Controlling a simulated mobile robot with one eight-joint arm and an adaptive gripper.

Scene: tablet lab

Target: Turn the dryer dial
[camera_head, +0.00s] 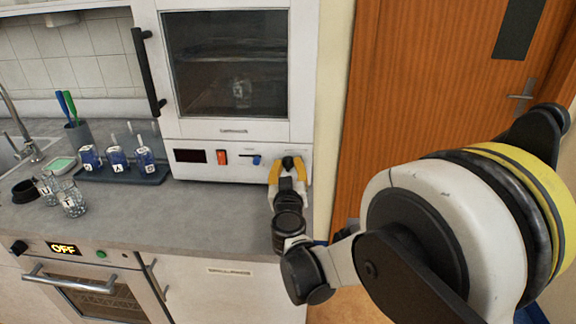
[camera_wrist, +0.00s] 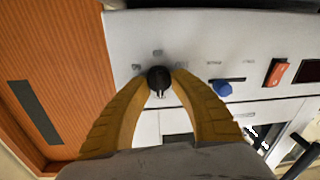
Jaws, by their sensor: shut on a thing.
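The dryer (camera_head: 228,150) is a white cabinet with a dark glass door, standing on the counter. Its dial is a small black knob (camera_wrist: 159,79) at the right end of the front panel. It also shows in the head view (camera_head: 288,162). My gripper (camera_head: 287,166) has yellow fingers and is shut on the dial, one finger on each side. In the wrist view the gripper's fingertips (camera_wrist: 159,84) touch the knob's sides. A light pointer mark shows on the knob's lower edge in that view. The panel print around the dial is too small to read.
The panel also has a blue slider (camera_head: 256,160), a red switch (camera_head: 222,157) and a dark display (camera_head: 190,156). A tray (camera_head: 122,174) with several labelled jars and two glass beakers (camera_head: 72,203) stand at left. A wooden door (camera_head: 430,100) is at right.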

